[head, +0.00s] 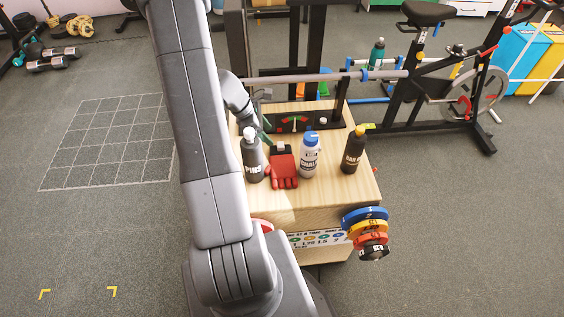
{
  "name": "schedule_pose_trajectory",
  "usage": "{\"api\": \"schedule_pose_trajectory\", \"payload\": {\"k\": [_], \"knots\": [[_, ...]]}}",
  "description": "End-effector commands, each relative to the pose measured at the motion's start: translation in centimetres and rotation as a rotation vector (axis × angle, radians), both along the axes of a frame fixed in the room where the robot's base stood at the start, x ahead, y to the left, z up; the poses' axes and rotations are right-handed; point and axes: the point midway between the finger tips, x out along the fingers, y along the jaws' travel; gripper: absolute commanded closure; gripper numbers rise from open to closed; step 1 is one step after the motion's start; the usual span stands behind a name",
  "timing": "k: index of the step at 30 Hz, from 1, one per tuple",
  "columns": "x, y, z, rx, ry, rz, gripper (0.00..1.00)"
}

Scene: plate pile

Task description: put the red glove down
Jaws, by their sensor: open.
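The red glove (283,170) lies on the wooden box top, fingers toward the front, with a dark cuff at its back. It sits between a dark grey bottle (253,162) on the left and a white bottle (309,160) on the right. My gripper (266,142) is open just behind and left of the glove, above the box top. It is small and partly hidden by the bottle and my arm. I cannot tell whether it touches the cuff.
A black bottle with a yellow top (354,150) stands at the right of the wooden box (335,190). Coloured plates (365,222) hang at its front right corner. A barbell bar (320,77) crosses behind. An exercise bike (440,80) stands at the back right.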

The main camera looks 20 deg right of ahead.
Motion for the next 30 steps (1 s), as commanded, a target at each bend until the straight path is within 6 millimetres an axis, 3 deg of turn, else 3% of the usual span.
{"api": "schedule_pose_trajectory", "payload": {"k": [1,8,16,26,30], "knots": [[-0.1,-0.4,-1.0,0.000,0.002,0.000,0.47],[-0.3,-1.2,-2.2,0.000,0.001,0.000,0.47],[-0.5,-3.4,-5.5,0.001,0.003,-0.001,0.47],[-0.6,-3.8,-6.1,0.001,-0.001,0.001,0.47],[-0.6,-3.8,-6.1,0.001,-0.001,0.001,0.71]]}}
